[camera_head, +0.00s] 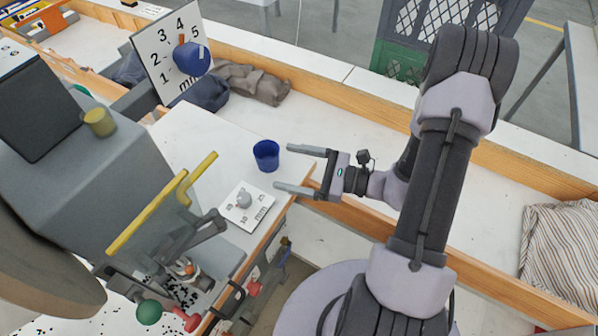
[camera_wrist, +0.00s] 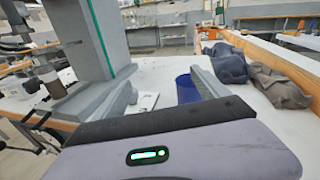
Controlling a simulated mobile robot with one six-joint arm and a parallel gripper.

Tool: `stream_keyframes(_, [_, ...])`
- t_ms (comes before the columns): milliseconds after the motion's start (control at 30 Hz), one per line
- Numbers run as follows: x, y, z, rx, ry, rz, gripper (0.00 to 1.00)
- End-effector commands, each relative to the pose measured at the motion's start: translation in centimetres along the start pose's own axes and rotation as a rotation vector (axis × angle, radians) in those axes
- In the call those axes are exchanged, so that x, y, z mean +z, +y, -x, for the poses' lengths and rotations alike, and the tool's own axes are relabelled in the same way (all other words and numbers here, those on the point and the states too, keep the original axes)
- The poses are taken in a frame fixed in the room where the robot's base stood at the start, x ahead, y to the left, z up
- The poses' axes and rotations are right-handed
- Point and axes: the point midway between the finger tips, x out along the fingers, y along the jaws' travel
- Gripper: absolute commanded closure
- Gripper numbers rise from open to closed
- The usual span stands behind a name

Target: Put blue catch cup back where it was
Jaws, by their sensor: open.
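The blue catch cup (camera_head: 266,156) stands upright on the white table top near its right edge in the head view. My gripper (camera_head: 308,170) is open, with its two fingers pointing left toward the cup. The fingertips are just to the right of the cup, apart from it, with nothing between them. In the wrist view the cup (camera_wrist: 187,88) shows ahead, partly hidden behind one finger. The eyelet press (camera_head: 130,180) is a grey machine with a yellow handle, left of the cup.
A larger numbered board (camera_head: 172,55) stands at the back, beside dark crumpled cloths (camera_head: 250,83). A striped cushion (camera_head: 565,245) is at far right.

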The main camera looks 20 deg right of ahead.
Motion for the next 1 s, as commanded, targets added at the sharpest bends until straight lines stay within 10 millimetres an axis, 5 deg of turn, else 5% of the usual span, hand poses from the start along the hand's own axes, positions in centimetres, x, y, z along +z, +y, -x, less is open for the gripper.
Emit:
stream_keyframes(33, [3.1,2.0,-1.4,0.148,0.029,0.098,0.16])
stream_keyframes(133, [8.0,8.1,-2.5,0.494,0.146,0.336,0.16])
stream_keyframes(200, [10.1,11.9,-1.7,0.708,0.263,0.54,0.16])
stream_keyframes(300, [12.2,15.0,0.7,0.931,0.464,0.892,0.16])
stream_keyframes(500, [16.7,14.2,4.3,0.978,0.785,1.545,0.16])
stream_keyframes(600, [18.6,13.4,4.9,0.922,0.852,1.712,0.16])
stream_keyframes(1000, [18.7,13.2,5.1,0.897,0.876,1.769,0.16])
